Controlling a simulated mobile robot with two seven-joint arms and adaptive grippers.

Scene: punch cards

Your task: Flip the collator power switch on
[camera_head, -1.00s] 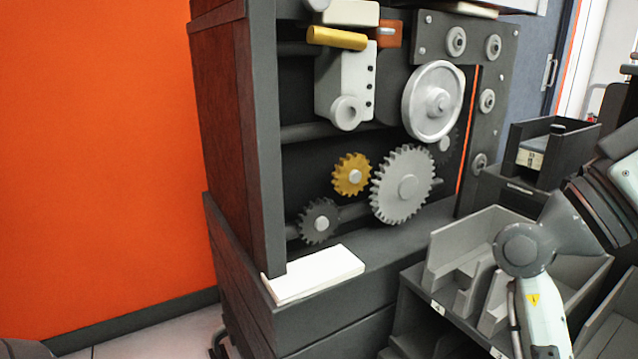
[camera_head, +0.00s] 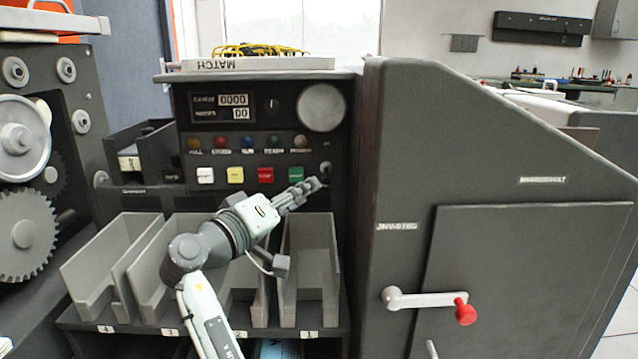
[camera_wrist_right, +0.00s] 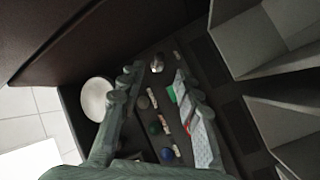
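The collator's dark control panel (camera_head: 222,165) has a row of coloured lamps, a row of coloured buttons, counters and a round gauge. A small switch (camera_head: 326,169) sits at the panel's right edge, partly hidden by my gripper. My right gripper (camera_head: 312,186) reaches up to it from the left and below. In the right wrist view, my open fingers (camera_wrist_right: 157,78) stand apart, with the small metallic switch (camera_wrist_right: 157,63) between and just beyond their tips. I cannot tell whether they touch it or which way it is set. My left gripper is not in view.
Grey sorting bins (camera_head: 310,262) stand below the panel, under my right arm. A large dark cabinet (camera_head: 520,250) with a red-knobbed handle (camera_head: 464,311) rises close on the right. A machine with gears (camera_head: 25,233) stands at the left. Yellow cables (camera_head: 260,50) lie on top.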

